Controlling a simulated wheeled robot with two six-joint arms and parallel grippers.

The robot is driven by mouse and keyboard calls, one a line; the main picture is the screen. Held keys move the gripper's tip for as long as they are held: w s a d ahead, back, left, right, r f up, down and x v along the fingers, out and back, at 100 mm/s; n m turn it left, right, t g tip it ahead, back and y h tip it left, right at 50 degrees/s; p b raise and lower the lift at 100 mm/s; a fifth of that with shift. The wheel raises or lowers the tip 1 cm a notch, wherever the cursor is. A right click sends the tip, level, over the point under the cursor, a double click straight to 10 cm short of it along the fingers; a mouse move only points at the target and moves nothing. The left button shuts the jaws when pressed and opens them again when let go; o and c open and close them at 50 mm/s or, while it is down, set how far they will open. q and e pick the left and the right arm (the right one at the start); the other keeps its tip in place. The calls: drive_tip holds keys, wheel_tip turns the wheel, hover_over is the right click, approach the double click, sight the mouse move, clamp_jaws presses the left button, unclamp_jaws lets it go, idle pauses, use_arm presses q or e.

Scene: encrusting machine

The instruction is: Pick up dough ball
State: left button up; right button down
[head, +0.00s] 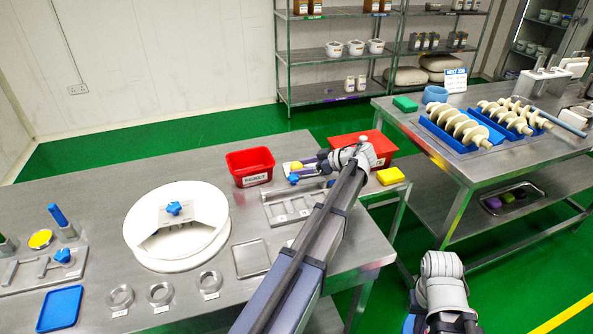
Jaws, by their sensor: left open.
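I cannot make out a dough ball in the head view. My left arm reaches from the bottom middle up over the steel table, with its wrist by the red bin at the back. My left gripper (306,172) points left from that wrist, above the back of a slotted steel tray (285,211). Its slim dark and purple fingers look apart, with nothing clearly between them. Small yellow and blue parts lie close to the fingertips. My right arm shows at the bottom right, over the floor beside the table; its gripper cannot be seen.
A white round plate (150,243) with a blue knob stands on the table. A red reject bin (249,168), a second red bin (379,141) and a yellow block (390,176) sit at the back. Several steel rings and a blue tray (60,308) lie in front. Another bench holds screws.

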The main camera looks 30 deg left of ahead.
use_arm(q)
clamp_jaws()
idle(0.4)
drive_tip(key=shift+r, duration=0.1)
